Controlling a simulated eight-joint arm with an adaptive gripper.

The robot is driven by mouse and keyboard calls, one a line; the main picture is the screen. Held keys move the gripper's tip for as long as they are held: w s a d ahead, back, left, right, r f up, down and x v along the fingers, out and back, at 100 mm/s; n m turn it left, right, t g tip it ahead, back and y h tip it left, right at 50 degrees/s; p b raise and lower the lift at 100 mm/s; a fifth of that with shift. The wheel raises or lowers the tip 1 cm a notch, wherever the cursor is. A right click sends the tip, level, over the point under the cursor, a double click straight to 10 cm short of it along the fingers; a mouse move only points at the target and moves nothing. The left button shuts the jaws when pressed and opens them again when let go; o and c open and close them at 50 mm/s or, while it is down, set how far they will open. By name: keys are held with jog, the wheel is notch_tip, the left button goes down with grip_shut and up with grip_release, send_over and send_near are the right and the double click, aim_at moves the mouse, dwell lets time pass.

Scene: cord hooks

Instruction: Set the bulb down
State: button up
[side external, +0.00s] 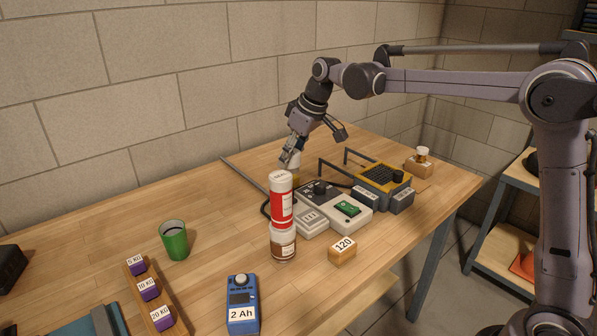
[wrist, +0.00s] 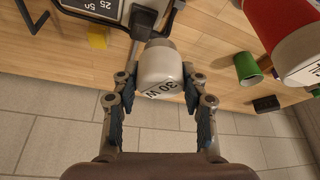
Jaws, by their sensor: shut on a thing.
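My gripper (side external: 290,152) is shut on a white bulb (wrist: 160,72), with one finger on each side of it. The bulb has a rounded white body, dark printing that looks like a wattage, and a greyish end pointing away from me in the wrist view. In the side view the bulb (side external: 294,159) is a small pale shape at the fingertips, partly hidden by them. It is above the far part of the wooden table, behind the grey device. I cannot tell whether it touches anything below.
A red-labelled bottle (side external: 281,198) stands on a brown jar (side external: 283,245), close in front. The grey device (side external: 330,206) and yellow-black unit (side external: 383,180) sit to the right, near dark hooks. A green cup (side external: 173,240) stands left. Table between cup and wall is clear.

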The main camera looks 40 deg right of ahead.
jog(key=s+a+r+n+g+y, duration=0.15)
jog(key=a+n, duration=0.35)
jog(key=a, duration=1.6)
jog(key=shift+t, duration=0.25)
jog(key=f, duration=1.7)
jog(key=shift+s+a+f, duration=0.2)
jog(key=shift+s+f, duration=0.15)
jog(key=shift+s, duration=0.05)
jog(key=o, duration=1.2)
jog(key=shift+f, duration=0.1)
jog(key=v, duration=1.2)
